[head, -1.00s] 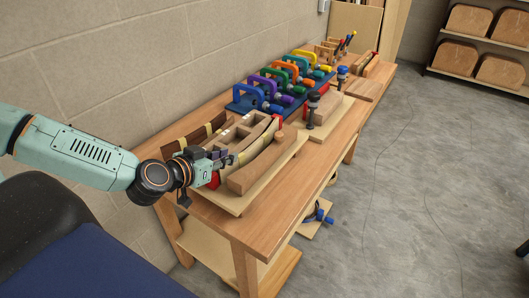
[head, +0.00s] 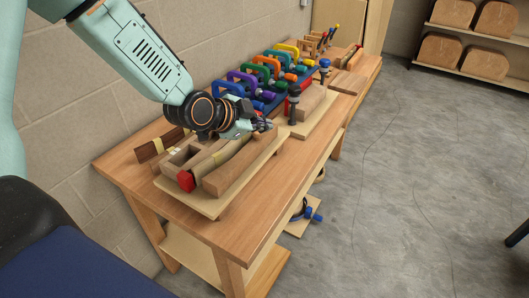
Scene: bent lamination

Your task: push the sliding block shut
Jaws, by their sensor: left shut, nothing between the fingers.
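The sliding block (head: 238,166) is a long curved wooden piece on a pale baseboard (head: 212,207) at the near end of the bench. Beside it on the wall side is a hollow wooden form (head: 181,158) with a bent strip (head: 215,160) along its face. A red piece (head: 186,181) sits at the strip's near end. My left gripper (head: 266,126) is shut and empty, over the far end of the block and form. I cannot tell if it touches the block. My wrist hides the form's far part. My right gripper is not in view.
Coloured clamps (head: 268,75) stand in a row on a blue rack behind. A second wooden fixture (head: 314,108) with an upright dark clamp (head: 293,105) lies just beyond my gripper. The bench's front strip (head: 262,205) is clear. A brick wall runs along the back.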

